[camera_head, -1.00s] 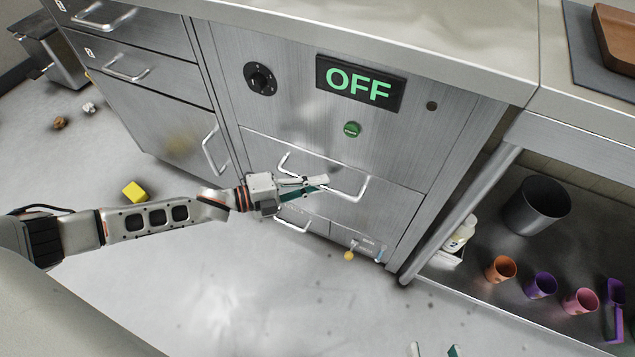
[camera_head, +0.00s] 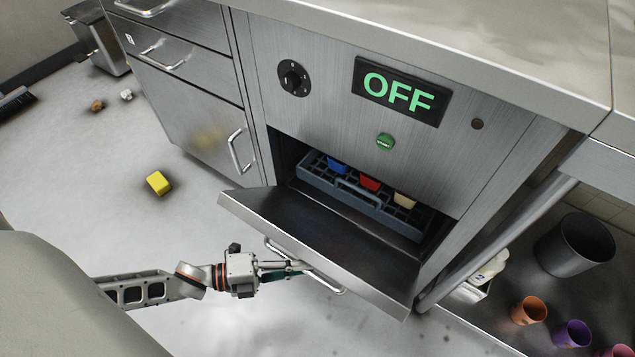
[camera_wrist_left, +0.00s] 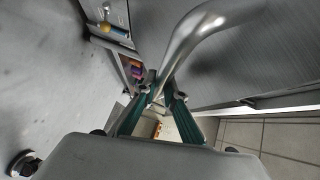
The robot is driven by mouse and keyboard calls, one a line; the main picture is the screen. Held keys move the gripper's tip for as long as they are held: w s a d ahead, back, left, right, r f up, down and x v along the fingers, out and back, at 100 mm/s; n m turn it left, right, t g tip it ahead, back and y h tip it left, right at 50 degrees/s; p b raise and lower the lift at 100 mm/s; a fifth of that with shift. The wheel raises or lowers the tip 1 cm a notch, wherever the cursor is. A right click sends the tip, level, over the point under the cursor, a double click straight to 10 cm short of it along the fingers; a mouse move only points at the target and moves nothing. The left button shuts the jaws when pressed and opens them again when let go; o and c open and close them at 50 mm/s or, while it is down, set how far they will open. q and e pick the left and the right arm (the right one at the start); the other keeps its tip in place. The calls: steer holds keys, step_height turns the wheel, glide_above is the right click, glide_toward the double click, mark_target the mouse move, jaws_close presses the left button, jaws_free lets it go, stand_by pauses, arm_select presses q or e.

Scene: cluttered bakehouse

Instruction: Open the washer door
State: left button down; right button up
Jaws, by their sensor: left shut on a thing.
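The washer door (camera_head: 318,241) is a steel panel hinged at its lower edge. It is tilted outward and down, partly open. My left gripper (camera_head: 298,268) is shut on the door's bar handle (camera_head: 328,285). In the left wrist view the fingers of my left gripper (camera_wrist_left: 157,95) close around the curved metal handle (camera_wrist_left: 196,32). Inside the washer, a blue-grey rack (camera_head: 345,194) holds a blue, a red and a cream item. The right gripper is not in view.
A control front with a dial (camera_head: 293,78), a green start button (camera_head: 385,141) and an OFF display (camera_head: 400,92) is above the opening. A yellow block (camera_head: 159,183) lies on the floor at left. Cups and a grey bin (camera_head: 574,245) stand on a shelf at right.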

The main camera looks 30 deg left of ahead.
arm_select(q)
steer(key=s+f+m+b, duration=0.1)
steer(key=s+f, duration=0.4)
steer(key=f, duration=0.9)
steer(key=shift+f+t+h+b, duration=0.3)
steer(key=shift+f+t+b, duration=0.1)
steer(key=shift+b, duration=0.45)
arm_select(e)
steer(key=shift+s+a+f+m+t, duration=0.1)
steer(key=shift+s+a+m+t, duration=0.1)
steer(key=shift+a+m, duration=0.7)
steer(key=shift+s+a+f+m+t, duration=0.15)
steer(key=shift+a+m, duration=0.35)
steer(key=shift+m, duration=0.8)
arm_select(q)
steer(key=shift+f, duration=0.1)
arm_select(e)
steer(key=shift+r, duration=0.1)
arm_select(q)
steer(key=c, duration=2.1)
jaws_free()
steer(key=shift+a, duration=0.1)
steer(key=v, duration=1.2)
